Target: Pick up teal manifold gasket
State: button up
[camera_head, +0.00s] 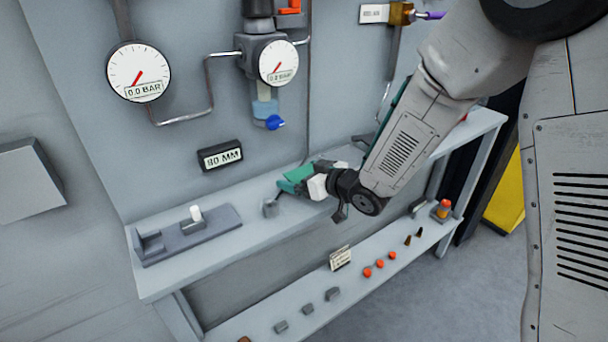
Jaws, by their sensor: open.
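My gripper (284,187) is at the end of my arm, just above the middle of the upper bench shelf, pointing left. Its jaws are open. A teal patch (297,174) shows at the gripper, beside its white parts; I cannot tell whether it is the teal manifold gasket or part of my gripper. A small grey block shape (270,208) shows at the lower jaw; I cannot tell whether it is a fingertip. No other clear gasket is visible, and my arm hides part of the bench behind it.
A grey fixture with a white peg (196,213) stands on the upper shelf (160,283) at left. Gauges (138,72), pipes and an "80 MM" display (220,156) are on the wall panel. The lower shelf holds grey blocks (306,308), orange caps (379,264) and a sign (340,258).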

jog(key=c, duration=0.7)
jog(key=shift+d, duration=0.1)
jog(key=shift+c, duration=0.2)
